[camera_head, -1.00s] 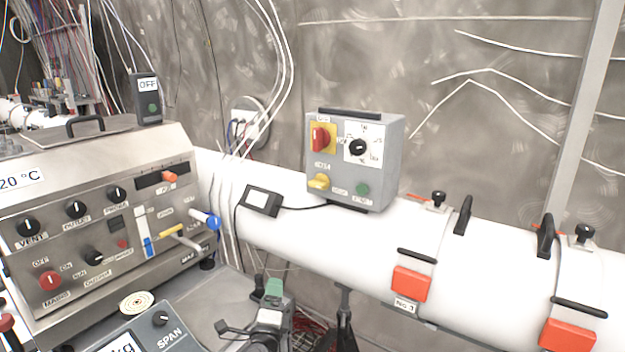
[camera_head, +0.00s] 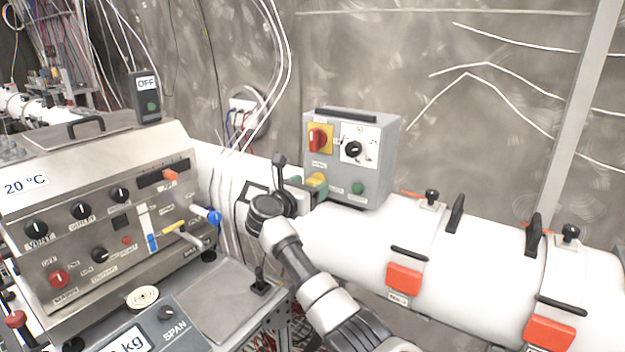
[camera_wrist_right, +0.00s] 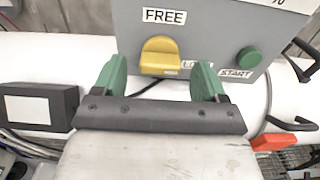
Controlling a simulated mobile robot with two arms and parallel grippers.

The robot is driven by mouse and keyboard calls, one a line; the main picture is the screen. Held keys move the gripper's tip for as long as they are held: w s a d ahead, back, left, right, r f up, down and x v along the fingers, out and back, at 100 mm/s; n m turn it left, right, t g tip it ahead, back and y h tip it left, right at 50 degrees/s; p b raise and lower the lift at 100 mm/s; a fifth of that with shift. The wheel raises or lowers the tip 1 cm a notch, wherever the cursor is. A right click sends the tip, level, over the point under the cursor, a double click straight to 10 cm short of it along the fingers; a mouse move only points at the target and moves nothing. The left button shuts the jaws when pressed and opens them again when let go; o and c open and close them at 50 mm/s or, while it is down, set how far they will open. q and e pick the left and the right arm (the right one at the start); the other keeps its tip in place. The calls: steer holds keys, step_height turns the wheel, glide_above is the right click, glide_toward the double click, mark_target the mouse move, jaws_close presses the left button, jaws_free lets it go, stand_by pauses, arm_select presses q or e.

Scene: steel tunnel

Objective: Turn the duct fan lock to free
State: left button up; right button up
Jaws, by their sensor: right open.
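The grey control box (camera_head: 384,165) sits on top of the white duct. Its yellow lock knob (camera_head: 317,179) is at the lower left of the front face, and it also shows in the right wrist view (camera_wrist_right: 160,57). A FREE label (camera_wrist_right: 164,16) is above the knob and a partly hidden LOCK label (camera_wrist_right: 196,65) is to its right. I cannot tell which label the knob points to. My right gripper (camera_wrist_right: 160,82) is open and empty, its green fingertips spread just in front of the knob, one to each side, apart from it. My left gripper is out of view.
The box also carries a red switch (camera_head: 317,139), a black dial (camera_head: 353,149) and a green START button (camera_wrist_right: 248,57). The white duct (camera_head: 470,260) has clamps with red latches. An instrument console (camera_head: 110,215) stands at left.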

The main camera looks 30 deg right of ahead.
steer(key=shift+x, duration=0.85)
steer(key=shift+c, duration=0.4)
